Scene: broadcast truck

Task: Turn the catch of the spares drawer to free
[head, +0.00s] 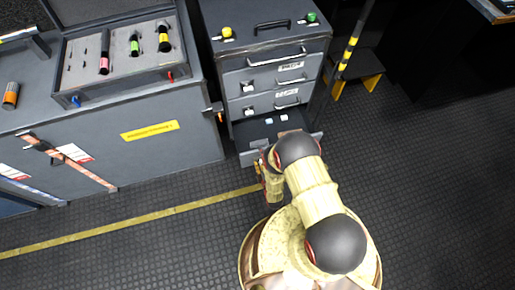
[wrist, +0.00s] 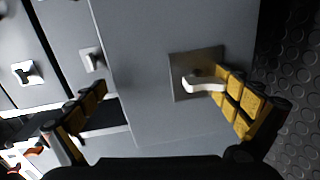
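In the wrist view, a pale lever catch (wrist: 203,84) sits on a square metal plate (wrist: 184,62) fixed to a grey panel (wrist: 145,75). The lever lies roughly level in the picture. My gripper (wrist: 162,78) is open, with yellow fingers spread wide. The right fingertip is right beside the lever's free end; I cannot tell whether they touch. The left finger is well away from the catch. In the head view, my gripper (head: 264,172) is low at the front of the drawer cabinet (head: 240,85), mostly hidden by my arm. The drawer labels are unreadable.
The cabinet's lowest drawer (head: 255,131) stands open with small items inside. A grey bench (head: 190,110) with an open case (head: 120,65) stands to the left. A yellow-marked post (head: 347,55) stands to the right. The ribbed floor (head: 430,190) at the right is clear.

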